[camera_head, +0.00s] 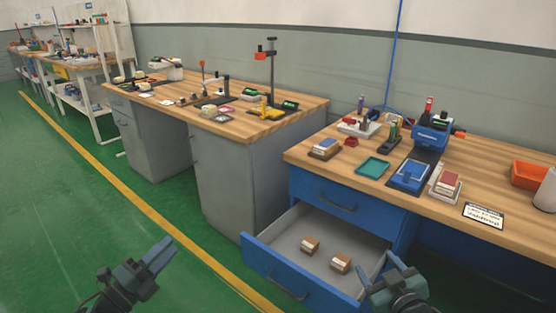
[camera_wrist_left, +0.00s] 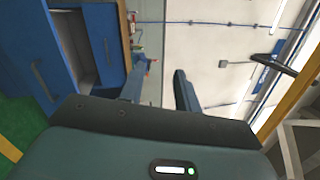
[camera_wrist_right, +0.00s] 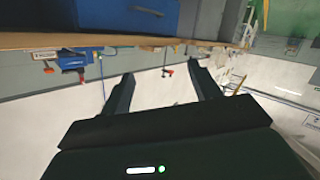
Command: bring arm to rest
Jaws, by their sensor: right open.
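My left gripper (camera_head: 158,258) is in the lower left of the head view, over the green floor and clear of the furniture. In the left wrist view (camera_wrist_left: 160,74) its two fingers stand apart with nothing between them. My right gripper (camera_head: 384,264) is at the bottom right of the head view, in front of the blue workbench and just right of the open drawer (camera_head: 285,275). In the right wrist view (camera_wrist_right: 162,72) its fingers are wide apart and empty. Whether it touches the drawer cannot be told.
Two small brown-and-white blocks (camera_head: 310,245) (camera_head: 341,263) lie in the drawer. A grey-sided bench (camera_head: 225,175) stands behind left. The floor at left is free.

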